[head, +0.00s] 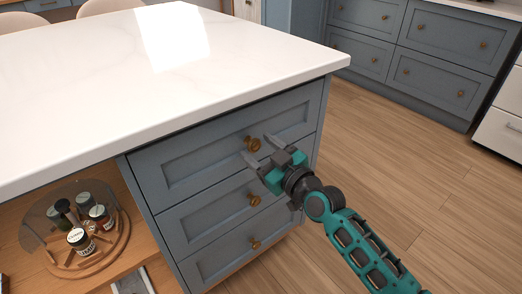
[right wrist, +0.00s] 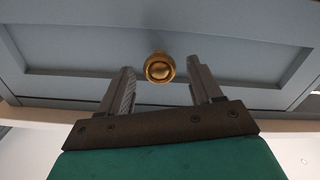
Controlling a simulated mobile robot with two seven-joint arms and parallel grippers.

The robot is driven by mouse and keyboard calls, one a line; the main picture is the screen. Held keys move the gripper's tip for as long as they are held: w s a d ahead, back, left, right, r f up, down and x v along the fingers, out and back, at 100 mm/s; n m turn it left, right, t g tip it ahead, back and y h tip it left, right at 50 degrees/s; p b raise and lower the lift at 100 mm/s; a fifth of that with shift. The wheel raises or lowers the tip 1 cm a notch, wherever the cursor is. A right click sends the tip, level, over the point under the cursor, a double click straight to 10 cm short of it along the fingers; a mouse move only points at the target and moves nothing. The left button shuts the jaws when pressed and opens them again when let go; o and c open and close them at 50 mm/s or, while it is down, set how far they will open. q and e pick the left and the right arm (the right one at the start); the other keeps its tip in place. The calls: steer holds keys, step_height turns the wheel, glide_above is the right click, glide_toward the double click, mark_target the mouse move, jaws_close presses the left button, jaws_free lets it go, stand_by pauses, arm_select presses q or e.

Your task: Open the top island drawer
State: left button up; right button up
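The top island drawer (head: 200,145) is a blue-grey panelled front under the white countertop, and it looks shut. Its round brass knob (head: 253,144) is near the middle of the front. My right gripper (head: 262,149) is open in front of this drawer. In the right wrist view the knob (right wrist: 160,68) sits just beyond and between the two fingertips (right wrist: 160,76), with a gap on either side. No finger visibly touches it. The drawer front (right wrist: 95,50) fills the upper part of that view. My left gripper is not in view.
Two more drawers with brass knobs (head: 254,200) are below. The white countertop (head: 120,75) overhangs the drawers. An open shelf at left holds a round wooden turntable (head: 75,262) with several jars. Wooden floor (head: 420,170) is clear at right, before blue cabinets (head: 440,75).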

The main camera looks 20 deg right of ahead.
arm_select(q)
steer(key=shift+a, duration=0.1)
arm_select(e)
jaws_close()
stand_by(0.3)
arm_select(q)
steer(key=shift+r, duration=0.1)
arm_select(e)
steer(key=shift+s, duration=0.15)
